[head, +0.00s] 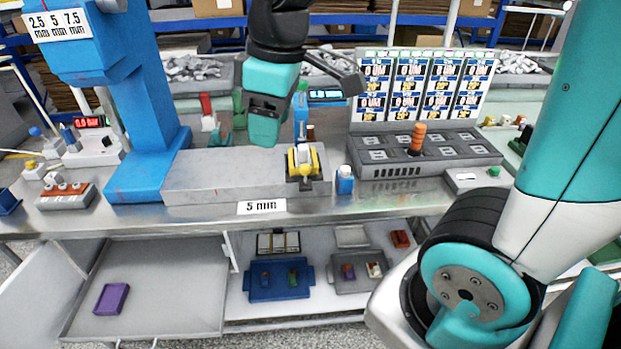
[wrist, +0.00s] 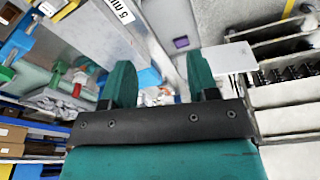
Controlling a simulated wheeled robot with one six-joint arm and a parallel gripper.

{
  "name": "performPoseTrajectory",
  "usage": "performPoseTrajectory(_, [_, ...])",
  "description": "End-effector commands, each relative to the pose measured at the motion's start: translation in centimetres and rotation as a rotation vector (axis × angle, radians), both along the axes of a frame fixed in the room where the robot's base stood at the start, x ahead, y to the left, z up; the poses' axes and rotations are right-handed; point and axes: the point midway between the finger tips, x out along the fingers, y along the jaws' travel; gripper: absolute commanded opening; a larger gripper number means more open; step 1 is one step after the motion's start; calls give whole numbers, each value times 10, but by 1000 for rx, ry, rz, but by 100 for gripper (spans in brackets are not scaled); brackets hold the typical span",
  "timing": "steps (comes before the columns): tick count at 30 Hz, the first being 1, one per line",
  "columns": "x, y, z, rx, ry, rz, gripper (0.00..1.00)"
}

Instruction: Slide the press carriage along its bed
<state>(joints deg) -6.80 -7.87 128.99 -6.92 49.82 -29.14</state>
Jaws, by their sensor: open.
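The blue press (head: 150,110) stands at the left of the bench, with a 2.5 / 5 / 7.5 mm scale on its head. Its long grey bed (head: 220,175) runs to the right from the press column. The carriage (head: 303,162), with a yellow block and dark base, sits at the bed's right end. A blue upright part (head: 300,115) shows behind it. My gripper (head: 265,135) hangs above the bed, left of and higher than the carriage, apart from it. In the wrist view its two green fingers (wrist: 160,82) are spread, with nothing held between them.
A 5 mm label (head: 262,207) is on the bench's front edge. A small blue bottle (head: 345,180) stands right of the carriage. A grey socketed block (head: 425,152) with an orange cylinder (head: 418,137) is farther right. An open drawer (head: 165,290) sticks out below.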

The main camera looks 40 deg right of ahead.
Motion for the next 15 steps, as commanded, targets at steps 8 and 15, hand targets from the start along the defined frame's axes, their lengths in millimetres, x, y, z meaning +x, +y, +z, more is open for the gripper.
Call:
performPoseTrajectory(8, [71, -104, -36, -221, 2, 28, 54])
performPoseTrajectory(15, [78, -119, -53, -242, 14, 37, 54])
